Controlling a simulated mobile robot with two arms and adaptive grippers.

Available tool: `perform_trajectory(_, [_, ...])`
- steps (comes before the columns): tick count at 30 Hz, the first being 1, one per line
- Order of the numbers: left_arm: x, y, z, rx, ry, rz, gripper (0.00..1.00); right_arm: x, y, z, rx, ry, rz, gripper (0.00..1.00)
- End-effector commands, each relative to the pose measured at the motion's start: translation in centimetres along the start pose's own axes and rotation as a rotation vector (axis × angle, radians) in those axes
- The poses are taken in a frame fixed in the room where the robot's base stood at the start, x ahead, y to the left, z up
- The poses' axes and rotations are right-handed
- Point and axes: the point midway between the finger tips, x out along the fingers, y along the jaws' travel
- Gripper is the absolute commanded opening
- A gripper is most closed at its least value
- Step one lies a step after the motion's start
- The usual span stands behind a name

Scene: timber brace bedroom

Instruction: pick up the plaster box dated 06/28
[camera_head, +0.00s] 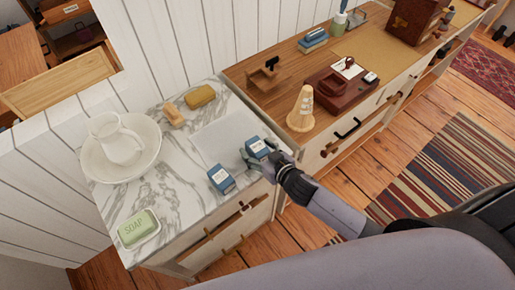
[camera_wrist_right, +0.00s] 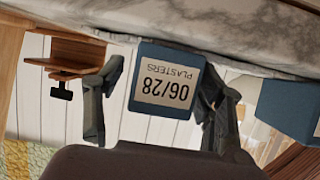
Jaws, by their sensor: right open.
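The plaster box (camera_wrist_right: 168,82) is blue with a white label that reads 06/28 PLASTERS, upside down in the right wrist view. In the head view this blue box (camera_head: 257,147) stands near the right edge of the marble top. My right gripper (camera_head: 265,158) is open at it. In the wrist view the fingers of my right gripper (camera_wrist_right: 158,105) stand on either side of the box, with gaps showing. A second blue box (camera_head: 221,180) stands beside it, nearer the front edge; it also shows in the wrist view (camera_wrist_right: 287,108), its date unreadable. My left gripper is not in view.
The marble-topped cabinet (camera_head: 175,205) also holds a white pitcher (camera_head: 118,140) in a basin, green soap (camera_head: 138,228), a yellow sponge-like block (camera_head: 200,96) and a brush (camera_head: 172,115). A wooden cabinet to the right bears a cone (camera_head: 301,110) and a dark red box-like device (camera_head: 341,90).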

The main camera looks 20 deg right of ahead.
Motion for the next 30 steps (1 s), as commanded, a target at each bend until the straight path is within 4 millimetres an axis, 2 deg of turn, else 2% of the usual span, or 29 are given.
perform_trajectory(8, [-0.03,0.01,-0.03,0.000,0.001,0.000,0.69,0.35,-0.05,0.08,-0.001,-0.001,-0.001,0.63])
perform_trajectory(30, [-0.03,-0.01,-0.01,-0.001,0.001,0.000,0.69,0.32,-0.01,0.09,-0.001,-0.002,0.000,0.15])
